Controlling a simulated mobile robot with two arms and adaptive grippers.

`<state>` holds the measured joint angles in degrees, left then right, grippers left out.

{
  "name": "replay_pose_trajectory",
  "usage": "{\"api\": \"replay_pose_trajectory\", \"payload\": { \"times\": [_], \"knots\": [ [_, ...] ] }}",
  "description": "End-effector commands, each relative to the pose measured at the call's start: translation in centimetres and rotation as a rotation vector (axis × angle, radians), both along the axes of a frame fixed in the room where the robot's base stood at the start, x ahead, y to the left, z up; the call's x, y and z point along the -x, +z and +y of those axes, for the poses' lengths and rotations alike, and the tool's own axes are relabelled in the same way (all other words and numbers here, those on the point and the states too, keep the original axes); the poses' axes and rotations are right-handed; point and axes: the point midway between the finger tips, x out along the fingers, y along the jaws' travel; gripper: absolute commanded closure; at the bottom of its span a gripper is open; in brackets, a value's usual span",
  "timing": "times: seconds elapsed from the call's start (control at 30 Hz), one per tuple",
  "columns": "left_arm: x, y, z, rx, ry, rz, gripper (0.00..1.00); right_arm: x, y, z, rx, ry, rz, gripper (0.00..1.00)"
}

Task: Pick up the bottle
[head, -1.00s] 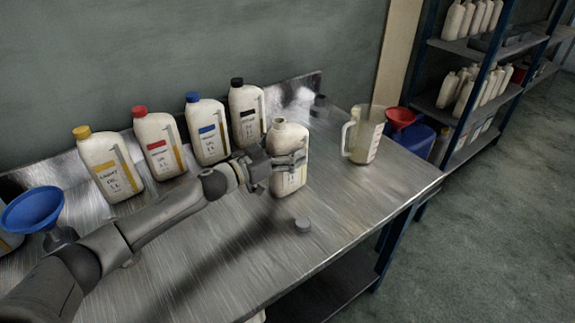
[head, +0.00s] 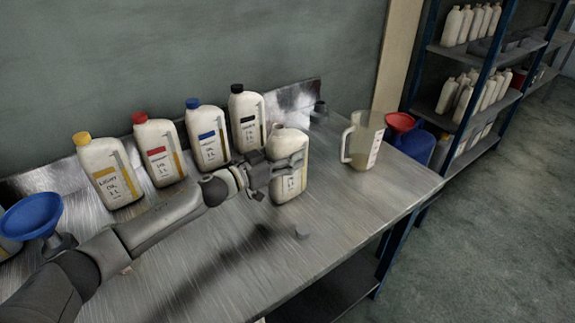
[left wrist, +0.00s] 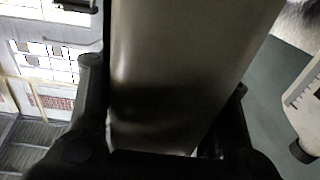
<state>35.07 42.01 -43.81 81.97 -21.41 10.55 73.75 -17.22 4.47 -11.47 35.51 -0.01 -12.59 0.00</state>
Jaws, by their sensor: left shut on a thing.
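The held bottle (head: 291,172) is cream, with a handle and label, and has no cap on its neck. My left gripper (head: 281,170) is shut around its body from the left in the head view. In the left wrist view the bottle's pale side (left wrist: 180,70) fills the space between the dark fingers. The bottle leans slightly, and it seems just above the metal table, though its base is hard to judge. My right gripper is not in view.
Bottles with yellow (head: 106,172), red (head: 158,150), blue (head: 207,135) and black (head: 246,118) caps line the table's back. A measuring jug (head: 362,142) stands right, by a red funnel (head: 400,122). A blue funnel (head: 32,214) is at left. The table's front (head: 350,235) is clear.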

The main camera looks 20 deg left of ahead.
Motion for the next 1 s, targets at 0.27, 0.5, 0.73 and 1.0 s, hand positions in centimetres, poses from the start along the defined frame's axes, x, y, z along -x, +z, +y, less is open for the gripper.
{"api": "replay_pose_trajectory", "payload": {
  "times": [0.27,0.5,0.73,1.0],
  "knots": [
    [-0.1,0.8,0.0,0.001,-0.001,-0.005,1.0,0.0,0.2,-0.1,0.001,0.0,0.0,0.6],
    [-0.1,2.3,0.0,0.0,0.0,-0.007,1.0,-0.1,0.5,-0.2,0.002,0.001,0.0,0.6],
    [0.6,4.4,-0.3,0.0,-0.002,-0.007,1.0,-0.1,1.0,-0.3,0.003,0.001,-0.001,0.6],
    [2.7,7.0,-1.1,0.0,-0.002,-0.006,1.0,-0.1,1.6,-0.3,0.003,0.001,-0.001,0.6]
  ]
}}
